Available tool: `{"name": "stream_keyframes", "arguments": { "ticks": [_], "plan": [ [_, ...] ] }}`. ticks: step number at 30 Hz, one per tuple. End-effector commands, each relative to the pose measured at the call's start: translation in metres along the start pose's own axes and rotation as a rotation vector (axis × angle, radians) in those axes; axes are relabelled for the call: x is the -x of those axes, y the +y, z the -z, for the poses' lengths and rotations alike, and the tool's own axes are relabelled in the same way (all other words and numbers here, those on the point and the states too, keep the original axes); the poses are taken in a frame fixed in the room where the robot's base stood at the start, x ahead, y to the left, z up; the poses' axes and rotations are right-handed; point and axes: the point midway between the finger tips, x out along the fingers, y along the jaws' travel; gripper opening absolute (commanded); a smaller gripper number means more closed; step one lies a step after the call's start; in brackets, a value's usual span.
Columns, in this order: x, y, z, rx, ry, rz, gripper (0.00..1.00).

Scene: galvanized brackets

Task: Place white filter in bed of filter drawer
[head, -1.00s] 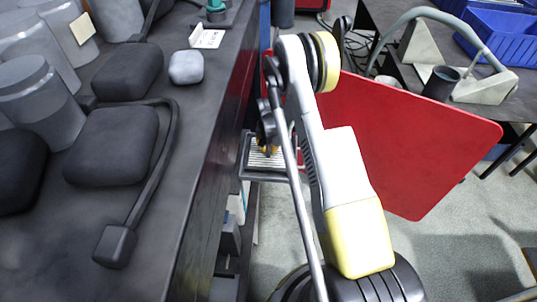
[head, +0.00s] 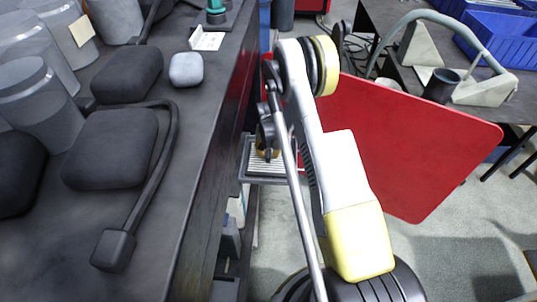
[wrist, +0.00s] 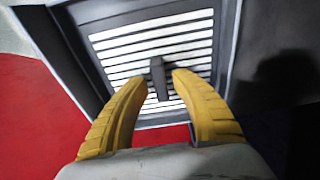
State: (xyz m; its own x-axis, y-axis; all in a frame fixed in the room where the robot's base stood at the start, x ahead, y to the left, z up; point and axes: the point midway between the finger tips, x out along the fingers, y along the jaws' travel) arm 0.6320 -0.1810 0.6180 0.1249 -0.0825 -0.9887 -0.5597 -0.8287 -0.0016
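The white slatted filter (wrist: 115,45) lies within the dark grey frame of the filter drawer (wrist: 228,40) in the wrist view. A dark upright tab (wrist: 158,78) stands at the middle of the slats. My gripper (wrist: 158,80) has its two yellow fingers apart, one on each side of the tab, with a small gap showing at each side. In the head view the drawer (head: 282,180) sticks out beside the bench, and my gripper (head: 267,153) is over it, partly hidden by my arm. I cannot tell how fully the filter is seated.
A dark bench (head: 185,150) runs along the left, with grey canisters (head: 40,100) and black padded objects (head: 110,150) on it. A large red panel (head: 400,145) stands to the right of my arm. Pale floor (head: 455,235) is open at lower right.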

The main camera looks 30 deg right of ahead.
Motion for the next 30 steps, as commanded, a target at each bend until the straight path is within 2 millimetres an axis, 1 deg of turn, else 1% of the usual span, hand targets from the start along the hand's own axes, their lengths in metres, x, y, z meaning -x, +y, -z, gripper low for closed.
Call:
{"name": "stream_keyframes", "arguments": {
  "ticks": [1,6,9,13,15,18,28,30],
  "plan": [
    [0.014,0.0,0.0,0.0,0.0,0.0,0.31],
    [0.055,0.0,0.001,0.001,0.0,0.0,0.31],
    [0.076,0.0,0.001,0.001,0.0,0.0,0.31],
    [0.097,0.0,0.0,0.0,0.0,0.0,0.31],
    [0.104,0.0,0.0,0.0,0.0,0.0,0.31],
    [0.109,0.0,0.0,0.0,0.0,0.0,0.31],
    [0.111,0.0,0.0,0.001,0.0,0.0,0.31],
    [0.117,-0.001,0.0,0.005,0.004,0.002,0.31]
  ]
}}
